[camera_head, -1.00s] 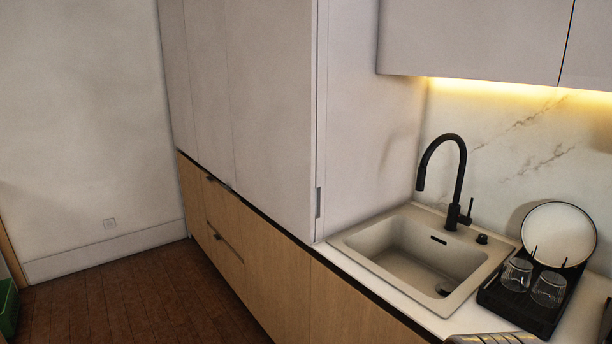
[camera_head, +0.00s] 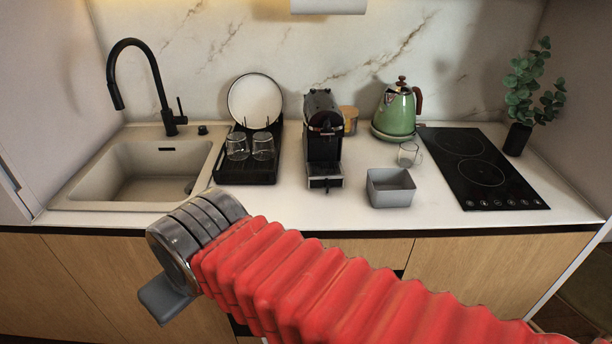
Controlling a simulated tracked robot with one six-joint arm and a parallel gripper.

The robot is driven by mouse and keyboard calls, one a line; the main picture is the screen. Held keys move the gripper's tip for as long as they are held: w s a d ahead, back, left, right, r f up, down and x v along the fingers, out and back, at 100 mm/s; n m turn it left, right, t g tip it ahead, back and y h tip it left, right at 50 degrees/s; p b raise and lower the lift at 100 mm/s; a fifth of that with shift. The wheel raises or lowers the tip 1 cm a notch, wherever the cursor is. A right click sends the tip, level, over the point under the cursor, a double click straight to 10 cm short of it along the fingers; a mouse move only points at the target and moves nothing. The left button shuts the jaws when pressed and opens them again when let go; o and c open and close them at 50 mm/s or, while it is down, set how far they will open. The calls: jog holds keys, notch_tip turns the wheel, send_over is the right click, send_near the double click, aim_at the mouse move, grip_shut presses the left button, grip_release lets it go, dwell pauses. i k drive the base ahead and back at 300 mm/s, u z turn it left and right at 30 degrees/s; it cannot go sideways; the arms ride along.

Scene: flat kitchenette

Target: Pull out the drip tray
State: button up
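A black coffee machine (camera_head: 322,135) stands on the worktop near the middle. Its drip tray (camera_head: 326,183) sits at the foot of its front, below the spout, and faces me. My red, ribbed arm reaches in from the lower right, in front of the counter. At its left end, my gripper (camera_head: 165,299) shows only as a small grey part below the metal joint. It is left of the coffee machine and well apart from it, in front of the cabinet doors. Its fingers cannot be made out.
A black dish rack (camera_head: 246,171) with a plate and two glasses stands left of the machine, beside the sink (camera_head: 85,190). To the right are a grey open box (camera_head: 391,188), a glass cup (camera_head: 408,154), a green kettle (camera_head: 397,112) and a black hob (camera_head: 480,170).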

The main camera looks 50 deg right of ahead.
aim_at(326, 175)
jog(key=z, duration=1.65)
jog(key=k, duration=0.45)
jog(key=z, duration=0.15)
jog(key=i, duration=0.5)
jog(key=z, duration=0.05)
